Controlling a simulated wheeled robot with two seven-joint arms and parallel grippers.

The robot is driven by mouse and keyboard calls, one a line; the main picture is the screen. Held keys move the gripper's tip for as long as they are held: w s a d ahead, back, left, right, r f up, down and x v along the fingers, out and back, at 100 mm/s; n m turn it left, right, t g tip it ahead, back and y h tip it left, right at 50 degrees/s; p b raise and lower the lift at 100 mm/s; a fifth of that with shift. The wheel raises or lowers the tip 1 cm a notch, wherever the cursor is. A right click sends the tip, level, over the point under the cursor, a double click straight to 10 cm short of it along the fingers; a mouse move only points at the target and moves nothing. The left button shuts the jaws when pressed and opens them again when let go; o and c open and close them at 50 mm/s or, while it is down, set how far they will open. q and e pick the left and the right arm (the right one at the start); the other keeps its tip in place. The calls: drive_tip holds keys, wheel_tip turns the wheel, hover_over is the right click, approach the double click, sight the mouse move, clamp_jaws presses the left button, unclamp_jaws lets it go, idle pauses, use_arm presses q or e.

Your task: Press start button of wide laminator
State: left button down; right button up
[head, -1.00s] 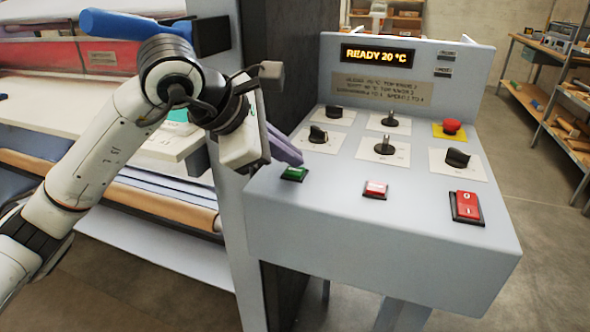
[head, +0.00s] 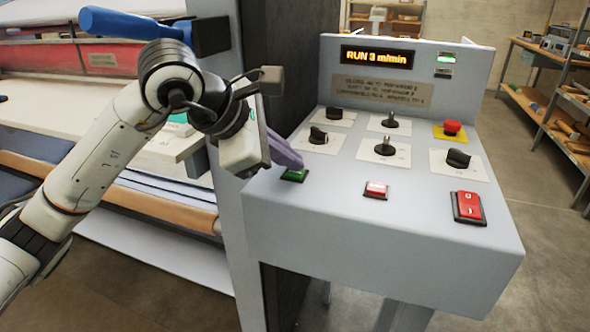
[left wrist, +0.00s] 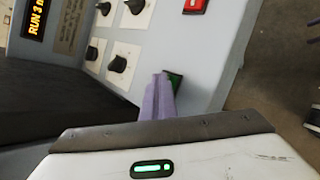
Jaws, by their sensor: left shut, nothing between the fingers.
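The green start button (head: 294,175) sits at the front left of the grey control panel (head: 330,200) of the laminator. My left gripper (head: 297,163) is shut and empty, with its purple fingertips at the button in the head view. In the left wrist view the shut fingers (left wrist: 160,95) reach to the green button (left wrist: 174,82) and cover part of it. Whether they still touch it cannot be made out. The display (head: 377,58) reads RUN 3 m/min, and a green lamp (head: 445,59) beside it is lit. My right gripper is not in view.
A red and white button (head: 376,190), a red rocker switch (head: 467,208), a red emergency stop (head: 452,127) and several black knobs share the panel. The laminator's rollers and bed lie left. Shelves (head: 560,100) stand at the far right.

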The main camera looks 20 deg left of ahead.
sight(289, 175)
use_arm(q)
drive_tip(key=shift+r+p, duration=0.5)
drive_tip(key=shift+r, duration=0.3)
wheel_tip(289, 175, up, 5)
drive_tip(key=p, duration=0.3)
